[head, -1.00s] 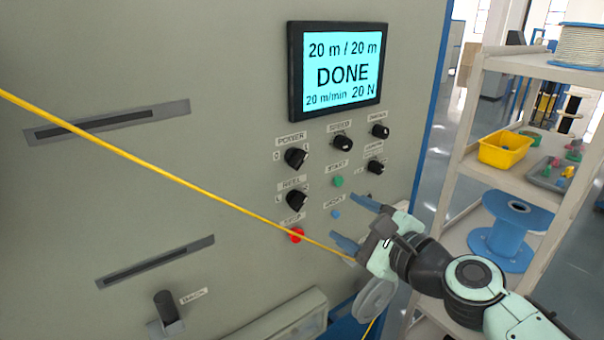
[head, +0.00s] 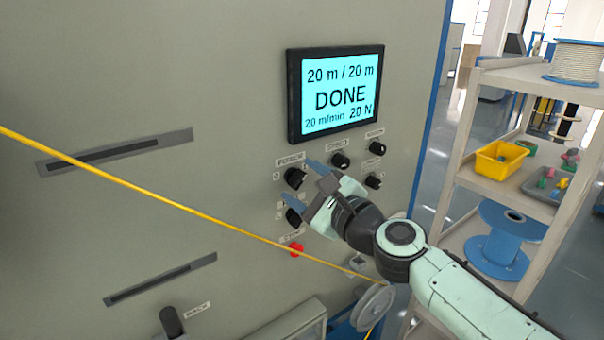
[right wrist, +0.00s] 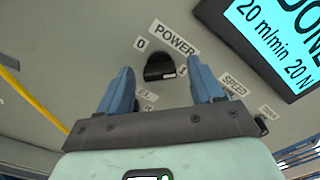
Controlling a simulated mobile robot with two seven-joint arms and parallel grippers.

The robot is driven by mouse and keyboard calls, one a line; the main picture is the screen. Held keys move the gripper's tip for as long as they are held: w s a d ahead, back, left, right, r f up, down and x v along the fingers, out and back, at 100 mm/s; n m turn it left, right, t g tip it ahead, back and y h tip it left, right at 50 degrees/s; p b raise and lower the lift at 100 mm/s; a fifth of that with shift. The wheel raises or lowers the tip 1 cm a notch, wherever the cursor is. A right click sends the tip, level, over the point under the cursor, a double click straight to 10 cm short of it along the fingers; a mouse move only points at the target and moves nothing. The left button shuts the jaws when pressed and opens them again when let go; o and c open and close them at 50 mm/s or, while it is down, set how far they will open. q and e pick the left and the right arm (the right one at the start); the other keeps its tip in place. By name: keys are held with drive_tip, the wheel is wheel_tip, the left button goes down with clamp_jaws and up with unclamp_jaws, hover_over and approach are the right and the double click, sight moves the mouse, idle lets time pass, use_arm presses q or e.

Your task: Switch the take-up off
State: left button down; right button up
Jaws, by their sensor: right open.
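The machine panel (head: 230,110) carries a screen (head: 338,92) reading 20 m / 20 m, DONE, 20 m/min, 20 N. The black POWER knob (head: 294,179) sits below it to the left, with 0 and 1 marks. In the right wrist view this knob (right wrist: 160,66) lies ahead, between my fingertips in the picture. Which mark it points to I cannot tell for sure. My right gripper (head: 303,183) is open and empty in front of the panel, close to the knob; contact does not show. Its blue fingers (right wrist: 160,85) stand apart. My left gripper is out of view.
A taut yellow cable (head: 150,190) crosses in front of the panel, below my right gripper. The reel knob (head: 293,216) and red stop button (head: 297,250) sit lower. The SPEED knob (head: 340,160) is to the right. A shelf (head: 520,78) with spools and a yellow bin (head: 499,158) stands right.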

drive_tip(key=shift+w+a, duration=0.35)
drive_tip(key=shift+w, duration=0.1)
drive_tip(key=shift+s, duration=0.1)
drive_tip(key=c, duration=1.1)
drive_tip(key=shift+o, duration=0.2)
